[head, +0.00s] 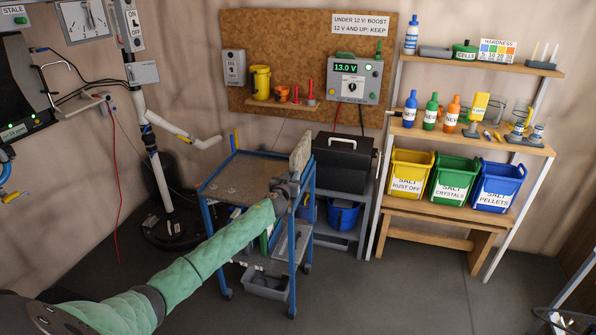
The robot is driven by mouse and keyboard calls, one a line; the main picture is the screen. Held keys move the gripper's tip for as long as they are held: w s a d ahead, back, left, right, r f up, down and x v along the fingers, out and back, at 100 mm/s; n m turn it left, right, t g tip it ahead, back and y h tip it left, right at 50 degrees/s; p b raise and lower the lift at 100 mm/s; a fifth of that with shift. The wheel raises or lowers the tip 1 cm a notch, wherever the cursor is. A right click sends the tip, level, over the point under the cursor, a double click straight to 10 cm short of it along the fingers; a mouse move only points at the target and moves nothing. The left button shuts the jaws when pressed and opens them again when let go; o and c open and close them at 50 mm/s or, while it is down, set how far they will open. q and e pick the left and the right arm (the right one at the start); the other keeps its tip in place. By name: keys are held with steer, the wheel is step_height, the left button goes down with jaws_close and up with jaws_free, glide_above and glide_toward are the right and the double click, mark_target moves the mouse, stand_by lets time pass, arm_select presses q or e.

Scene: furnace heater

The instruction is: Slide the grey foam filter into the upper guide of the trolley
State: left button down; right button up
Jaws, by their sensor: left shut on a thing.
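The trolley (238,178) has a blue frame and a brownish top tray, and stands left of centre. My left arm reaches across its front, and my left gripper (292,183) is at its right side. A pale grey-beige panel (301,150), which looks like the foam filter, stands upright and slightly tilted above the gripper. The gripper is shut on its lower part; the fingertips are small and partly hidden. The panel is near the top right corner of the trolley; I cannot tell whether it touches it. The upper guide cannot be made out. My right gripper is not in view.
A black toolbox (342,158) on a grey stand is close right of the trolley. A wooden shelf (470,140) with bottles and salt bins stands further right. A white pipe (158,175) rises at the left. The floor (400,295) at front right is clear.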

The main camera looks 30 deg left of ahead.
arm_select(q)
steer(key=shift+b+x, duration=0.55)
steer(key=shift+x, duration=0.4)
stand_by(0.4)
steer(key=c, duration=1.2)
jaws_free()
steer(key=shift+s+d+f, duration=0.1)
steer(key=shift+s+d, duration=0.05)
steer(key=shift+s, duration=0.3)
steer(key=b+v, duration=0.2)
steer(key=v, duration=0.3)
steer(key=shift+s, duration=0.1)
steer(key=shift+v, duration=0.75)
